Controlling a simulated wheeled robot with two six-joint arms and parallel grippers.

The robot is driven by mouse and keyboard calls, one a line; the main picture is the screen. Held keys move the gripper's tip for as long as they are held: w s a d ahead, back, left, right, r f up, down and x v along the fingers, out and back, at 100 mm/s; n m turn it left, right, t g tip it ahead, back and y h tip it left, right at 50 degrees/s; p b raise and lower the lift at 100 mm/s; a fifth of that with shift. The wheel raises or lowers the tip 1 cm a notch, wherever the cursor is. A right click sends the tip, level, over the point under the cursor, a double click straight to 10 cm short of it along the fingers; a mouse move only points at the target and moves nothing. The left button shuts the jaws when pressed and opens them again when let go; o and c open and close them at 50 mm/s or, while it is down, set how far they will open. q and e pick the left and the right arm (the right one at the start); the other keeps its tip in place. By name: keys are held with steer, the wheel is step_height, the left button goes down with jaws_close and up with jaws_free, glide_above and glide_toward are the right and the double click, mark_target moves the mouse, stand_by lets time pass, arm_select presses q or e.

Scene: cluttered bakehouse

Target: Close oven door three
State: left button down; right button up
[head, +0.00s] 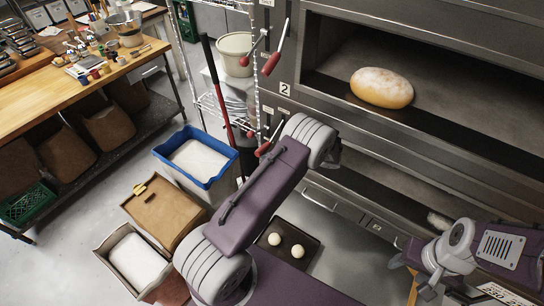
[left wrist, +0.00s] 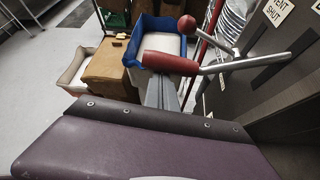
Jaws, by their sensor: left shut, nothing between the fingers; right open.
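The steel deck oven fills the right of the head view. The deck marked 2 (head: 285,89) stands open with a loaf (head: 382,87) inside. Below it a lower deck (head: 385,185) shows a dark opening, partly hidden by my arms; its number is hidden. A red-gripped lever (head: 264,149) sticks out at the oven's left side, and a red lever grip (left wrist: 170,63) shows close up in the left wrist view. My left gripper (left wrist: 163,92) is shut and empty just by that grip; contact is unclear. My right gripper (head: 428,288), at lower right, is open; its fingers are hard to make out.
A blue-rimmed bin (head: 195,157), a brown sack (head: 163,208) and an open tub (head: 135,256) stand left of my left arm. A dark tray (head: 289,247) with two dough balls lies low before the oven. A wooden bench (head: 40,95) is at far left.

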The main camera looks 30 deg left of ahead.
arm_select(q)
step_height(320, 180, up, 9)
steer(key=m+g+p, duration=0.2)
steer(key=shift+s+m+g+y+p, duration=0.3)
steer(key=shift+m, duration=0.1)
steer(key=shift+r, duration=0.1)
stand_by(0.3)
